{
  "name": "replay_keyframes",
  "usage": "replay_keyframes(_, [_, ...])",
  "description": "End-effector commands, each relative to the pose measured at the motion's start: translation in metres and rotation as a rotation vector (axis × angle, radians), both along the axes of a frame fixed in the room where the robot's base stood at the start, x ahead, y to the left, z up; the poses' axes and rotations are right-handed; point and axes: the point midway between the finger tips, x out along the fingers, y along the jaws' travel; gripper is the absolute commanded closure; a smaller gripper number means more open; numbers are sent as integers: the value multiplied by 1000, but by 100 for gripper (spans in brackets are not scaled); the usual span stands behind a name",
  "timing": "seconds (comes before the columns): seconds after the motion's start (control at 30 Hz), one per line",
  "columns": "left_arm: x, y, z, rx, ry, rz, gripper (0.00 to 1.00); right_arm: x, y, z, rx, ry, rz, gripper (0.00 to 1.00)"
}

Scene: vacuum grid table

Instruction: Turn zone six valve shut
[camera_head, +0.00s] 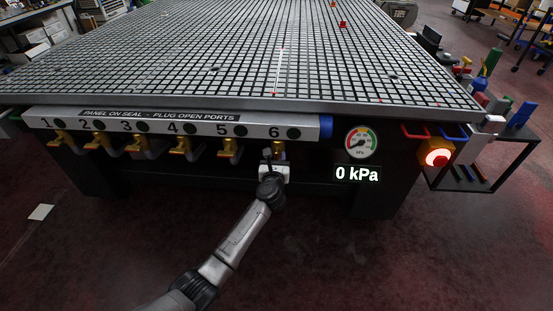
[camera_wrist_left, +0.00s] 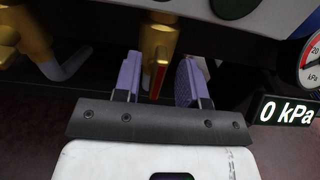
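The zone six valve (camera_head: 279,147) is a brass valve under the number 6 on the white valve panel (camera_head: 180,119). In the left wrist view its brass body (camera_wrist_left: 158,42) and a lever with a red strip (camera_wrist_left: 160,80) hang down between my fingers. My left gripper (camera_head: 272,157) is just below the valve. In the left wrist view the left gripper (camera_wrist_left: 159,80) is open, its purple-padded fingers on either side of the lever with gaps showing. Part of the valve is hidden behind the gripper in the head view. My right gripper is out of view.
Several other brass valves (camera_head: 181,146) line the panel to the left. A gauge (camera_head: 361,142), a display (camera_head: 357,174) reading 0 kPa and a lit red button (camera_head: 437,157) are to the right. The grid table (camera_head: 200,60) overhangs above; open floor lies below.

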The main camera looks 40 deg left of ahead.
Motion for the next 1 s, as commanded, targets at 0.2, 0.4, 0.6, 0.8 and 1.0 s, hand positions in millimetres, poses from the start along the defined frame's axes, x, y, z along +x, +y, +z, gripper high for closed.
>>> replay_keyframes(0.2, [13, 8, 0, 0, -1, 0, 62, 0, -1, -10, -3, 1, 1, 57])
replay_keyframes(0.4, [15, 11, 0, 0, 0, 0, 62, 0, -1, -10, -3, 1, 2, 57])
replay_keyframes(0.6, [15, 10, 0, 0, 0, 0, 64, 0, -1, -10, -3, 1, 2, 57])
replay_keyframes(0.8, [15, 10, 0, 0, 0, 0, 83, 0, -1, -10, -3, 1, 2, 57])
replay_keyframes(1.0, [15, 10, 0, 0, 0, 0, 100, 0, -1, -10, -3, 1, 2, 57])
